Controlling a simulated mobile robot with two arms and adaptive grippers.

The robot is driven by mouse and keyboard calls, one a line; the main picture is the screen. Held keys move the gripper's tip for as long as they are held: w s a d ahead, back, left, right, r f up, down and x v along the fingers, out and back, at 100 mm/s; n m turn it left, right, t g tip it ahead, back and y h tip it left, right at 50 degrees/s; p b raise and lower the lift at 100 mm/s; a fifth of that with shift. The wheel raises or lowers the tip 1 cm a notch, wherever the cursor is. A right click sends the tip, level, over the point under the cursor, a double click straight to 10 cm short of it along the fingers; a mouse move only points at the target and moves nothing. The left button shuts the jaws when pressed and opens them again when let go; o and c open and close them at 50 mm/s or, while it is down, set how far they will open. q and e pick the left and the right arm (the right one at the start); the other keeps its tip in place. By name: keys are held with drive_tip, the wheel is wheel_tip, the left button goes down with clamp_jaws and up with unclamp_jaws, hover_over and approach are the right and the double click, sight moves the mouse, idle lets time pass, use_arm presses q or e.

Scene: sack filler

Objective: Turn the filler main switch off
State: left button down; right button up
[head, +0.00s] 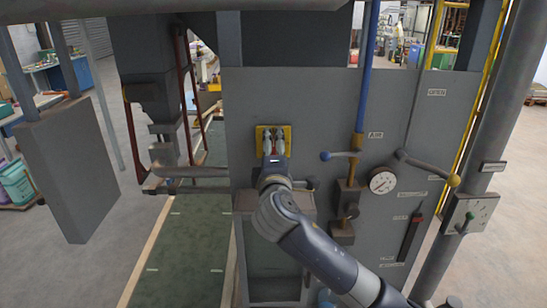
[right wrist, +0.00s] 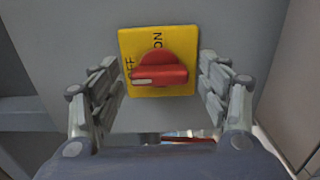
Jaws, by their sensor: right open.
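The filler main switch is a red rotary knob (right wrist: 160,70) on a yellow plate (right wrist: 128,42) fixed to the grey panel. ON is written at the plate's top and OFF at its left. The knob's bar lies roughly level, its pale-marked end at the left by OFF. In the head view the yellow plate (head: 260,134) shows behind my right gripper (head: 273,143), which hides most of the knob. In the right wrist view my right gripper (right wrist: 158,85) is open, one finger on each side of the switch, apart from the knob. My left gripper is not in view.
A blue pipe with an air valve handle (head: 340,155), a round gauge (head: 382,181) and a yellow-tipped lever (head: 430,168) are right of the switch. A grey panel (head: 70,160) hangs at left.

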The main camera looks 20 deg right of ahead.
drive_tip(key=v, duration=1.2)
